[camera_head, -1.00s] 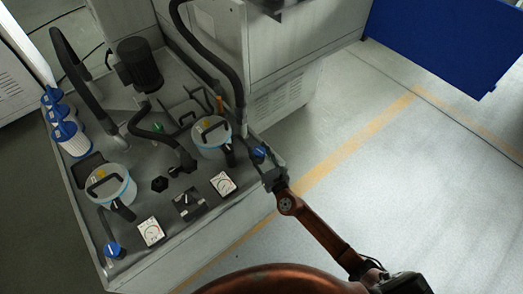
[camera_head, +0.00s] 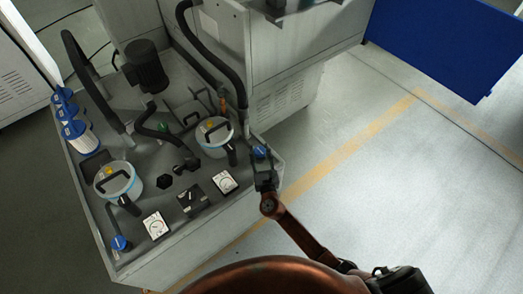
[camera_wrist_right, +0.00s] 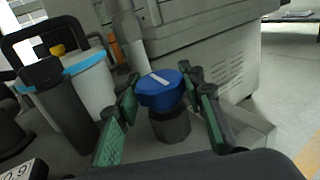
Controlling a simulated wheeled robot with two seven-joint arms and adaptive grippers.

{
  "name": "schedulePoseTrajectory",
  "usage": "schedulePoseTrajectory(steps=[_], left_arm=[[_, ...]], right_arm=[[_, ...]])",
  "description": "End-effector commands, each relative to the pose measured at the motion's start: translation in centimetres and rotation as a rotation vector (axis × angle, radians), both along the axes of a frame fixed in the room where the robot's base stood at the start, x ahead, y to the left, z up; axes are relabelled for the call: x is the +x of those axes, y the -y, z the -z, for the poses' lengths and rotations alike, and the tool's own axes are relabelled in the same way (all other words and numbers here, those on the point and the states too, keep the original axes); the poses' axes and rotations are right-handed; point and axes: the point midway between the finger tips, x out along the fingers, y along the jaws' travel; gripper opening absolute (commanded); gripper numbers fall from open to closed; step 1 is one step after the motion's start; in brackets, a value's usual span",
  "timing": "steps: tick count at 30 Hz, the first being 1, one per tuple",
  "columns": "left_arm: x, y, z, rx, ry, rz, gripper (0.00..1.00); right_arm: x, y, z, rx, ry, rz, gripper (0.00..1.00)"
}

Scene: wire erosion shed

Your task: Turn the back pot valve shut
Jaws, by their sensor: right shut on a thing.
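The back pot (camera_head: 213,138), a pale pot with a blue rim and a dark handle, stands at the right end of the grey bench. Its valve has a blue round knob (camera_head: 259,152) by the bench edge. In the right wrist view the knob (camera_wrist_right: 161,91) has a white bar lying diagonally on top and a dark hexagonal body below. My right gripper (camera_head: 261,168) is shut on the knob, with a green-padded finger on each side in the right wrist view (camera_wrist_right: 163,103). My left gripper is in neither view.
The front pot (camera_head: 118,183) and another blue knob (camera_head: 121,243) are at the bench's left. Dials (camera_head: 224,182), a black hose (camera_head: 215,65) and a dark motor (camera_head: 145,66) stand around. The machine cabinet (camera_head: 287,80) rises behind. The floor to the right is clear.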

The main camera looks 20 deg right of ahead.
Motion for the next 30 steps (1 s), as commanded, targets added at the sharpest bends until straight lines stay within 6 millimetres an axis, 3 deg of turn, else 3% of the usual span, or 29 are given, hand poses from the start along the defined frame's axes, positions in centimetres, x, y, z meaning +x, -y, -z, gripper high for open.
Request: schedulePoseTrajectory(steps=[12, 13, 15, 21, 30], left_arm=[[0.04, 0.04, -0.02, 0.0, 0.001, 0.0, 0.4], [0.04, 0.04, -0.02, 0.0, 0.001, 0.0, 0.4], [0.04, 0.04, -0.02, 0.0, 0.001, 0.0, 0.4], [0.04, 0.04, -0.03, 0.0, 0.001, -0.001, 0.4], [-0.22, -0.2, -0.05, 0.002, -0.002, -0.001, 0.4]], right_arm=[[0.02, 0.06, -0.07, 0.002, 0.001, 0.005, 0.12], [0.02, 0.05, -0.06, 0.002, 0.001, 0.005, 0.38], [0.02, 0.04, -0.06, 0.002, 0.001, 0.004, 0.43], [0.01, 0.0, -0.04, 0.001, 0.001, 0.003, 0.55], [-0.28, -0.06, 0.01, 0.001, 0.0, 0.003, 0.55]])
